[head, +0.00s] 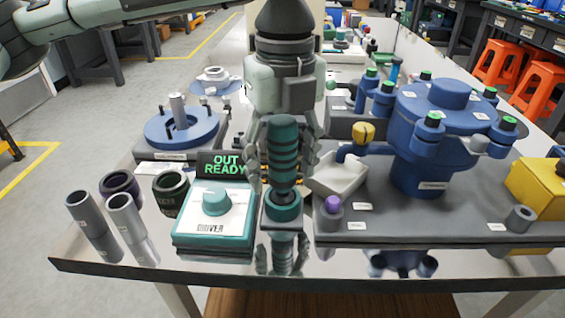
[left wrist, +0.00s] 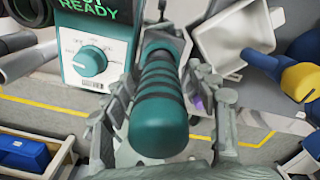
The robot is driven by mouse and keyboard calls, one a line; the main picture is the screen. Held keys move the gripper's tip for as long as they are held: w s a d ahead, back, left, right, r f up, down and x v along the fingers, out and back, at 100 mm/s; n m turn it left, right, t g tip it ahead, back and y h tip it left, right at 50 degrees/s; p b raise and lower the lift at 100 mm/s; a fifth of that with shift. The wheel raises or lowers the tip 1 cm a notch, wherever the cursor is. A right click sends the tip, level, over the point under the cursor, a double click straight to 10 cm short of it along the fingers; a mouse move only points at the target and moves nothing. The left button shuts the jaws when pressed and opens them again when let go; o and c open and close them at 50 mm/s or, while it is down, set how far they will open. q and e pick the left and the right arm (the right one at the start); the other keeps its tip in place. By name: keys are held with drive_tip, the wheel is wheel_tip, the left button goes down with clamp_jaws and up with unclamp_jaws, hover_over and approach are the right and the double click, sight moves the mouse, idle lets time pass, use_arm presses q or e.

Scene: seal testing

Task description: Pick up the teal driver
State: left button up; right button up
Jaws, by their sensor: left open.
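The teal driver (head: 284,150) stands upright in a teal holder (head: 283,208) at the front middle of the table. It has a dark ribbed grip. My left gripper (head: 284,160) comes down from above, with its fingers on both sides of the driver's handle. In the left wrist view the driver (left wrist: 160,110) fills the middle, between the two open fingers of my left gripper (left wrist: 165,115). Gaps show beside the handle there, though contact at the rear is hard to tell. My right gripper is not in view.
A teal-and-white control box (head: 214,222) with a dial and an "OUT READY" display stands left of the driver. A grey-white scoop-like block (head: 340,177) and a purple-topped peg (head: 333,206) are close on the right. A large blue valve body (head: 430,150) stands farther right. Several cylinders stand at left.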

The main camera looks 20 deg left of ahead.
sight(278, 139)
use_arm(q)
drive_tip(key=shift+f, duration=0.2)
drive_tip(key=shift+r, duration=0.1)
clamp_jaws()
drive_tip(key=shift+r, duration=0.5)
drive_tip(key=r, duration=0.3)
drive_tip(key=shift+a+r, duration=0.3)
drive_tip(key=shift+a, duration=0.05)
drive_tip(key=s+a+r, duration=0.4)
drive_tip(key=a+r, duration=0.2)
drive_tip(key=a, duration=0.4)
drive_tip(key=shift+r, duration=0.2)
